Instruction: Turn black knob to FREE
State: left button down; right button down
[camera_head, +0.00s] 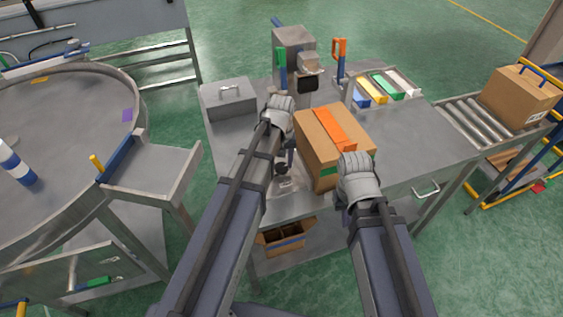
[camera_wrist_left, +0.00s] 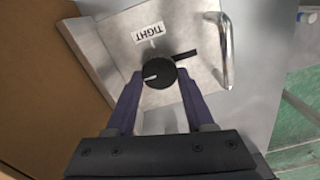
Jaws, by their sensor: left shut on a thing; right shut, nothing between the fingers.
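The black knob (camera_wrist_left: 160,70) sits on a grey metal plate (camera_wrist_left: 187,22) in the left wrist view. A dark bar sticks out from it to the upper right, and a short white mark shows on its lower left. A white label reading TIGHT (camera_wrist_left: 148,33), upside down, is just above the knob. No FREE label is visible. My left gripper (camera_wrist_left: 160,84) is shut on the knob, one finger on each side. In the head view my left gripper (camera_head: 284,165) is low at the bench front, left of the box. My right gripper is hidden behind my right arm.
A cardboard box with orange tape (camera_head: 313,150) stands on the bench right beside my left gripper. A metal handle (camera_wrist_left: 226,48) is right of the knob. The crimping machine (camera_head: 293,50) and coloured bins (camera_head: 385,85) are at the back. The bench (camera_head: 425,150) is clear on the right.

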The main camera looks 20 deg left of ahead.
aim_at(282, 166)
dwell(0.4)
pick_arm(q)
jog(key=shift+c, duration=1.3)
grip_release()
notch_tip(282, 166, up, 8)
jog(key=p, duration=0.8)
jog(key=shift+f, duration=0.1)
